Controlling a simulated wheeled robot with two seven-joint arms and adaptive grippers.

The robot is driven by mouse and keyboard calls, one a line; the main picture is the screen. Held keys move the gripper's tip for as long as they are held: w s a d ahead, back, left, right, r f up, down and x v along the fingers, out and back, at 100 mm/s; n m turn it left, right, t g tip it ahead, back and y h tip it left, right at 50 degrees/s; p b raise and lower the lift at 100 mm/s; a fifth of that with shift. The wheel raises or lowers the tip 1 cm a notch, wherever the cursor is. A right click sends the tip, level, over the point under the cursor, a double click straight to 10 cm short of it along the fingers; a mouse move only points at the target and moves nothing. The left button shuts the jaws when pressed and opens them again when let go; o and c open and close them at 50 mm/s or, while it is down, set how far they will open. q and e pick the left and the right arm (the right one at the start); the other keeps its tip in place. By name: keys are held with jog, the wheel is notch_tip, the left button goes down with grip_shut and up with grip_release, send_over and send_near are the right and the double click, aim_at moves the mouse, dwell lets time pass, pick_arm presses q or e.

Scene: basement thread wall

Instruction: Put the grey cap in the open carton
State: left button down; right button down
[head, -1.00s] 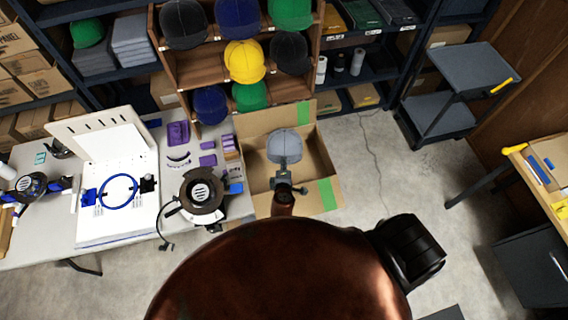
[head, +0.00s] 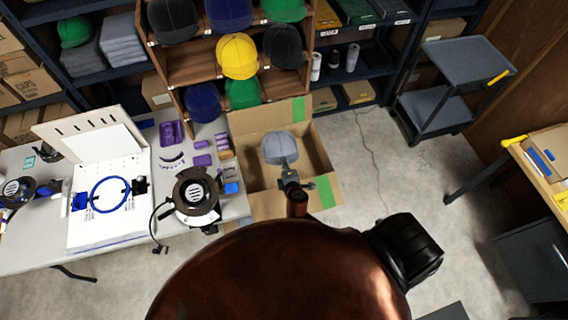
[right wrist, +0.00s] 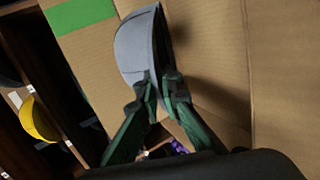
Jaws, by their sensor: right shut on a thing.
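The grey cap (head: 279,147) is held over the open carton (head: 322,160) in the head view. My right gripper (head: 291,175) is shut on it. In the right wrist view the two green-black fingers (right wrist: 158,85) pinch the edge of the grey cap (right wrist: 134,47), which is tilted, with the carton's brown cardboard (right wrist: 205,50) behind it. The carton's flaps are spread and carry green tape. I cannot tell how far the cap is above the carton's floor. My left gripper is not in view.
A wooden rack with several caps, one a yellow cap (head: 238,56), stands behind the carton. Left of it is a white table (head: 30,225) with a round black device (head: 196,191) and purple parts. Clear floor (head: 400,200) lies to the right.

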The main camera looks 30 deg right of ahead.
jog(key=c, duration=2)
grip_release()
jog(key=shift+c, duration=0.2)
jog(key=shift+s, duration=0.1)
jog(key=v, duration=1.2)
